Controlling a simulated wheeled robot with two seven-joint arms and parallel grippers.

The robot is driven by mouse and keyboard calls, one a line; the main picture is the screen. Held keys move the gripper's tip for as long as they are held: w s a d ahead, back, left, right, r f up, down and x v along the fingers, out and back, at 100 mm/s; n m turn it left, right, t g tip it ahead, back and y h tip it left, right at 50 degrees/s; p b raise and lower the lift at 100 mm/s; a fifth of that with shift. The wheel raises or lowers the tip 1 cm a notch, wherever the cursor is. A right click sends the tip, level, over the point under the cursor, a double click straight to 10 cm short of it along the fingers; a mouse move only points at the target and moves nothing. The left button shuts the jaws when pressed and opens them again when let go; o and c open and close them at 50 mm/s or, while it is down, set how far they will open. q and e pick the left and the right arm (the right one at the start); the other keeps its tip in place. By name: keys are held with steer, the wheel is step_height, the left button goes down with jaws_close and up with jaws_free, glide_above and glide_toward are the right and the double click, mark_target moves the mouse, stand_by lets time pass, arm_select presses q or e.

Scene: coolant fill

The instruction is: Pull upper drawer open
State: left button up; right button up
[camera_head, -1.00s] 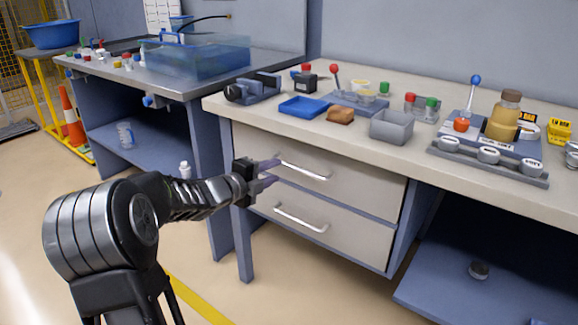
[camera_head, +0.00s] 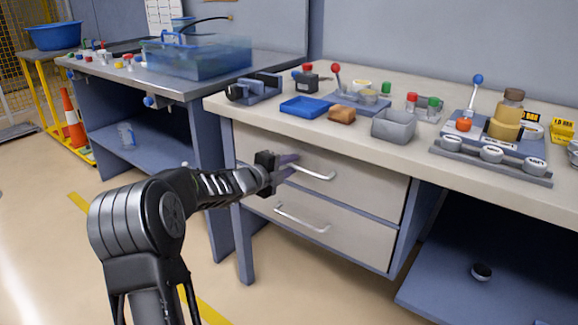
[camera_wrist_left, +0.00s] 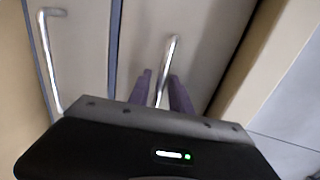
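The upper drawer (camera_head: 370,185) is closed, flush in the workbench front, with a silver bar handle (camera_head: 318,175) across it. My left gripper (camera_head: 292,163) is at the left end of this handle, its purple-grey fingers pointing at the drawer front. In the left wrist view the fingers (camera_wrist_left: 163,92) are apart, and the upper handle (camera_wrist_left: 170,60) runs into the space between them. I cannot tell whether either finger touches the handle. The lower drawer (camera_head: 350,235) is closed below, with its own handle (camera_head: 300,219). My right gripper is not in view.
The worktop (camera_head: 375,147) overhangs the drawers and carries a blue tray (camera_head: 303,107), a grey bin (camera_head: 393,126) and a fixture with a lever. A small dark round object (camera_head: 481,272) lies on the lower shelf (camera_head: 430,300). The floor before the drawers is clear.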

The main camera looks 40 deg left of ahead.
arm_select(q)
jaws_close()
stand_by(1.1)
